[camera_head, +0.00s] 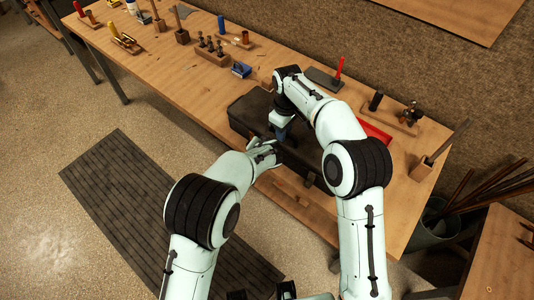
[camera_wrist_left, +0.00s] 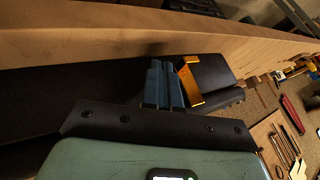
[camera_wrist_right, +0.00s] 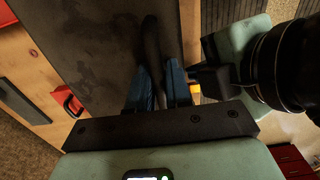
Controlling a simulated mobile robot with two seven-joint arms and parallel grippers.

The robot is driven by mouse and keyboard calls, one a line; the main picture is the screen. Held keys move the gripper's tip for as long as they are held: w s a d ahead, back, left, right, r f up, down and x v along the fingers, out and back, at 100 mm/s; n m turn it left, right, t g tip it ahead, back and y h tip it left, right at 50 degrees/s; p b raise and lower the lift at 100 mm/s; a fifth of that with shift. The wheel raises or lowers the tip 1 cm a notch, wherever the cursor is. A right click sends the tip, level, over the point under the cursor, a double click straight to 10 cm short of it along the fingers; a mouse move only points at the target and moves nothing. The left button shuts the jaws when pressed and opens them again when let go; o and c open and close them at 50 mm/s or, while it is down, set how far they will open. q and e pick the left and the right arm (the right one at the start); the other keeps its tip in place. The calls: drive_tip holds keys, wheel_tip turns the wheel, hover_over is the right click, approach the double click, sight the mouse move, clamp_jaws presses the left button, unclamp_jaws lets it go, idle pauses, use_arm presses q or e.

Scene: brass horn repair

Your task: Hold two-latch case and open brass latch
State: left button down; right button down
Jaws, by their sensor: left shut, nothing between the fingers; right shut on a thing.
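The dark two-latch case (camera_head: 250,108) lies shut on the workbench, partly hidden by my arms. My right gripper (camera_head: 281,134) reaches down at the case's front side. In the right wrist view its blue fingers (camera_wrist_right: 158,92) are shut on a dark, strip-like part of the case (camera_wrist_right: 90,45), which looks like its handle. My left gripper (camera_head: 275,152) is at the case's front, close to the right one. In the left wrist view its fingers (camera_wrist_left: 163,85) are shut and empty, right beside a brass latch (camera_wrist_left: 190,82). I cannot tell whether they touch. The other latch is not clearly visible.
The wooden workbench (camera_head: 205,82) carries a red tray (camera_head: 374,132) right of the case, a red-handled tool (camera_head: 338,68) behind it and a blue block (camera_head: 241,70). A bin of rods (camera_head: 435,228) stands at the right. A dark mat (camera_head: 130,200) covers clear floor in front.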

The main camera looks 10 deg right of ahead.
use_arm(q)
drive_tip(key=shift+w+a, duration=0.45)
drive_tip(key=shift+w, duration=0.05)
drive_tip(key=shift+w+a, duration=1)
drive_tip(key=shift+w, duration=0.1)
drive_tip(key=shift+s, duration=0.1)
drive_tip(key=s+d, duration=0.2)
drive_tip(key=d, duration=0.1)
drive_tip(key=shift+s, duration=0.4)
drive_tip(key=v, duration=1)
